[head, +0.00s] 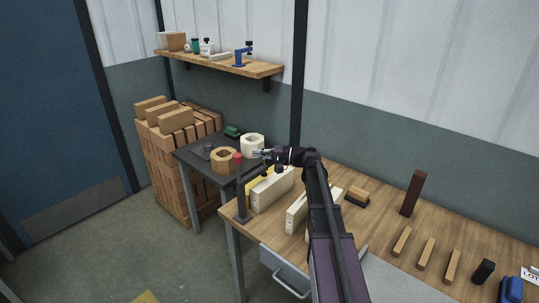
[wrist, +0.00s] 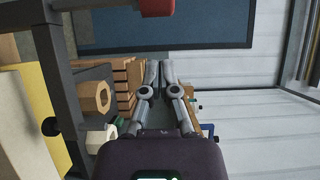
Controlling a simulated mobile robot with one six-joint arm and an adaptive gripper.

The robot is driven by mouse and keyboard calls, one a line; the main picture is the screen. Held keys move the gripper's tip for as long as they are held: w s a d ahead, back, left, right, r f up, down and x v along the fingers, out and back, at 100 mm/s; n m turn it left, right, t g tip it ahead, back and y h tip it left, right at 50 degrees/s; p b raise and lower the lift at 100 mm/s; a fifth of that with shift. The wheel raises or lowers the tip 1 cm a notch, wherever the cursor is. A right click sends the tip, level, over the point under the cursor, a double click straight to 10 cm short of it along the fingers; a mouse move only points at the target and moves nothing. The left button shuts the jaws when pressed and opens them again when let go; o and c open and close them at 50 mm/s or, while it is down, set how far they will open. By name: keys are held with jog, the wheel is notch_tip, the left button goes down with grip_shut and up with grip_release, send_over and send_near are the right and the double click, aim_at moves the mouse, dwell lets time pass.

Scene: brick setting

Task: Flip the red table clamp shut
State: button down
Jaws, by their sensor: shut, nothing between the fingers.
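The red table clamp (head: 238,158) stands at the left front corner of the wooden bench. Its dark bar points upright and ends in a red tip. In the wrist view, which is turned sideways, the red tip (wrist: 157,8) shows at the top edge and the dark frame runs down the left side. My gripper (head: 257,152) is shut and empty. In the head view it appears just right of the red tip, at about its height; I cannot tell the gap in depth. In the wrist view the gripper's fingertips (wrist: 160,68) are together and apart from the clamp.
A yellow piece (head: 250,186) and a cream block (head: 272,188) stand beside the clamp. A dark side table (head: 190,155) holds a tan hexagonal ring (head: 223,160) and a white one (head: 252,145). Bricks (head: 165,150) are stacked behind. Wooden blocks (head: 426,252) lie at right.

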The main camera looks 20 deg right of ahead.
aim_at(238, 168)
jog(key=shift+s+a, duration=0.3)
jog(key=shift+a, duration=0.6)
jog(key=shift+s+a, duration=0.3)
jog(key=shift+a, duration=0.55)
jog(key=shift+a, duration=0.1)
